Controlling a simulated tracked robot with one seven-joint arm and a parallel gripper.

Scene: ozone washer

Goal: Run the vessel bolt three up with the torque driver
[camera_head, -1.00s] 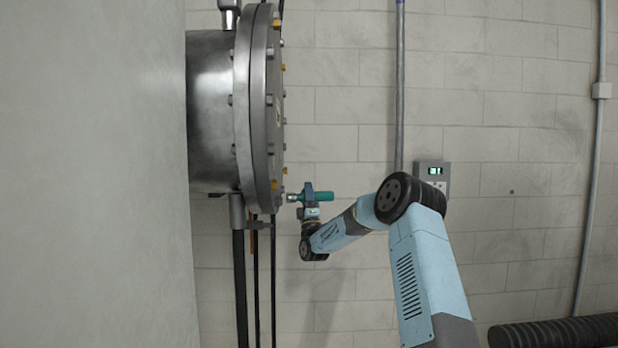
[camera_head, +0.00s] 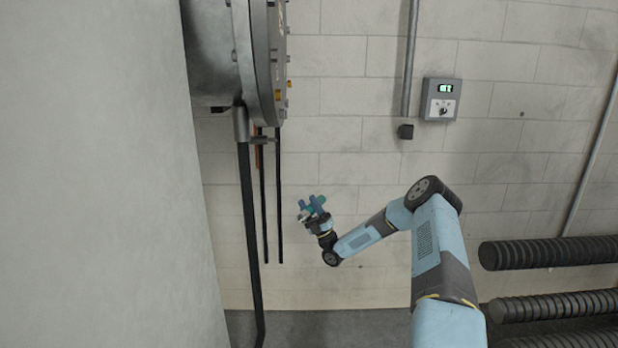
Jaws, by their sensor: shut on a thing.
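The vessel (camera_head: 211,60) is a grey metal drum at the upper left, with a round flanged cover (camera_head: 262,60) seen nearly edge-on. Several bolts ring the flange, some with yellow parts, such as the one at its right edge (camera_head: 289,84). The upper part of the flange is cut off by the frame, and I cannot tell which bolt is number three. My gripper (camera_head: 314,212) is shut on the teal torque driver (camera_head: 309,205), below and to the right of the flange. The driver is tilted and apart from every visible bolt.
Dark vertical legs or pipes (camera_head: 248,220) run below the vessel. A grey control box with a green display (camera_head: 441,100) hangs on the block wall. Black ribbed hoses (camera_head: 550,252) lie at the lower right. A large pale panel fills the left.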

